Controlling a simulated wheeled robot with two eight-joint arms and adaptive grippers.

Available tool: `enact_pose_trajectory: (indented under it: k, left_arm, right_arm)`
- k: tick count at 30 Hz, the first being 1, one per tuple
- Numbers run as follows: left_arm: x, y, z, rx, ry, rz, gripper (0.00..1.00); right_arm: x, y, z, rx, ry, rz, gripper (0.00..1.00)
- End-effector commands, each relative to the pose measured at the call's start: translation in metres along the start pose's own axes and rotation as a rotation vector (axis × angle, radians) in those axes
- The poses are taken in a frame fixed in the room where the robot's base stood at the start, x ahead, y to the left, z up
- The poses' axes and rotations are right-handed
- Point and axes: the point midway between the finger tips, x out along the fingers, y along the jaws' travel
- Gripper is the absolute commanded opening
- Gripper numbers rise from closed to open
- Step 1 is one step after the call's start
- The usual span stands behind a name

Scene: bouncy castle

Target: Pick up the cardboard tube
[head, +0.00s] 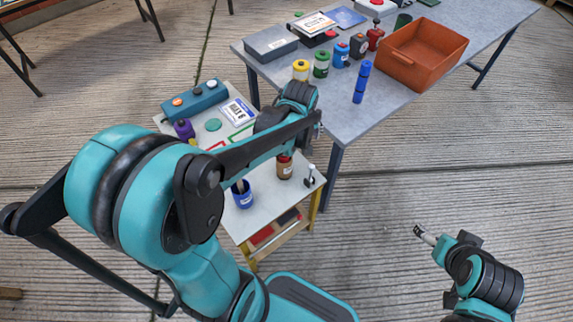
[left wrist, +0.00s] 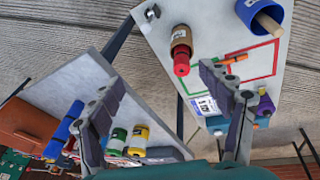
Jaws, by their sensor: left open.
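A brown upright cylinder (head: 284,168), which looks like the cardboard tube, stands on the small white table near its right edge. In the left wrist view the brown cylinder (left wrist: 181,37) has a red piece protruding from it. My left gripper (left wrist: 162,100) is open and empty; its two fingers point up the picture, with the cylinder beyond them and apart from them. In the head view the left gripper (head: 317,125) is near the gap between the two tables, partly hidden by its own arm. My right gripper (head: 424,234) is over the floor at right; its jaw state is unclear.
A blue cup (head: 243,199) with a stick stands left of the cylinder; a small white-topped item (head: 311,176) stands to its right. The grey table (head: 350,117) holds a blue cylinder (head: 361,82), several coloured jars and an orange bin (head: 425,55). The right floor is clear.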

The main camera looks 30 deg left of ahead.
Motion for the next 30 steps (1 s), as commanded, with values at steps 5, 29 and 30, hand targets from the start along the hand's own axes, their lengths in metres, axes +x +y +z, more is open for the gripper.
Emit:
enact_pose_trajectory:
  k: [5, 29, 30]
  left_arm:
    - [0.055, 0.005, -0.036, -0.309, -0.041, -0.111, 0.78]
    - [0.204, -0.035, -0.050, -0.822, -0.048, -0.314, 0.78]
    - [0.208, -0.037, -0.050, -0.822, -0.048, -0.314, 0.78]
  right_arm:
    - [-0.017, 0.000, -0.012, 0.000, 0.000, 0.000, 0.83]
    - [-0.023, 0.000, -0.016, 0.000, 0.000, 0.000, 0.83]
    - [-0.021, 0.000, -0.015, 0.000, 0.000, 0.000, 0.83]
